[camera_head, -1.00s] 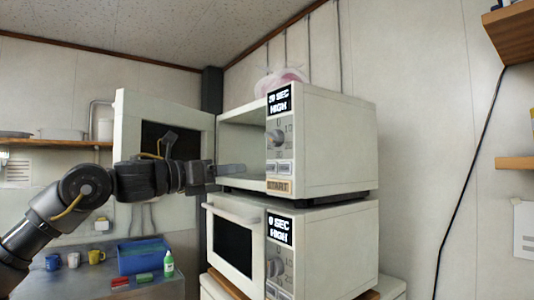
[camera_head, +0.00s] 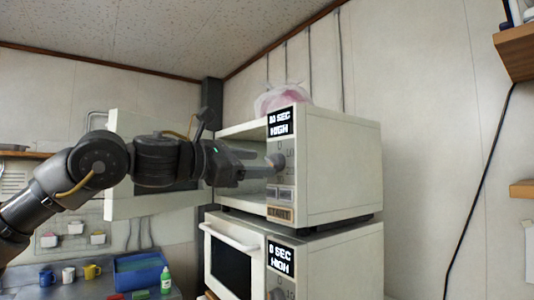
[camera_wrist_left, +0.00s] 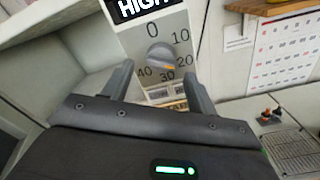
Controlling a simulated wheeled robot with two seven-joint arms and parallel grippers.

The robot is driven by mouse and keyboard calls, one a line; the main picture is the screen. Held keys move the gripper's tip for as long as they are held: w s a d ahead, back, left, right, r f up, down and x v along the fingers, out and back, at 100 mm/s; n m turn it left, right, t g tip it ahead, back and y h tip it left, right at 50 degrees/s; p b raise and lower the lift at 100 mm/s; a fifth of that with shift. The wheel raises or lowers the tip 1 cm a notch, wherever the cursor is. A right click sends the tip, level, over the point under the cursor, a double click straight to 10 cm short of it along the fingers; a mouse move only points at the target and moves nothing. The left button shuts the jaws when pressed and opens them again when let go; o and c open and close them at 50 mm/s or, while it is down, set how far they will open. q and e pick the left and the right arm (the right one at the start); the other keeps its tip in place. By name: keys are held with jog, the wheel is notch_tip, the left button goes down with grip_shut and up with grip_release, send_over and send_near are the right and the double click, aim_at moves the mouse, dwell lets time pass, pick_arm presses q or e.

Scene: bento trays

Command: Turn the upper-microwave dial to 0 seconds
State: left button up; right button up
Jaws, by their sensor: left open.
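The upper microwave (camera_head: 340,160) stands on top of the lower one with its door (camera_head: 125,200) swung open to the left. Its display (camera_head: 281,124) reads HIGH under a seconds value that is hard to read, perhaps 30 SEC. The round grey dial (camera_head: 278,160) sits below it. In the left wrist view the dial (camera_wrist_left: 160,55) has 0 above and 10 to 40 around it, with a small yellowish mark low on its face. My left gripper (camera_head: 262,166) is open at the dial, which appears between its fingertips (camera_wrist_left: 157,73); contact is unclear. My right gripper is out of view.
The lower microwave (camera_head: 340,262) is closed, and its display (camera_head: 281,258) reads 0 SEC HIGH. A pinkish bag (camera_head: 280,98) lies on top of the upper microwave. A blue bin (camera_head: 140,270), mugs and a green bottle (camera_head: 165,280) are at lower left.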

aim_at(268, 163)
pick_arm(q)
jog(key=p+x, duration=0.1)
jog(key=x, duration=0.2)
jog(key=shift+d+r, duration=0.1)
jog(key=shift+r, duration=0.05)
jog(key=shift+d, duration=0.1)
jog(key=shift+w, duration=0.1)
jog(key=c, duration=1)
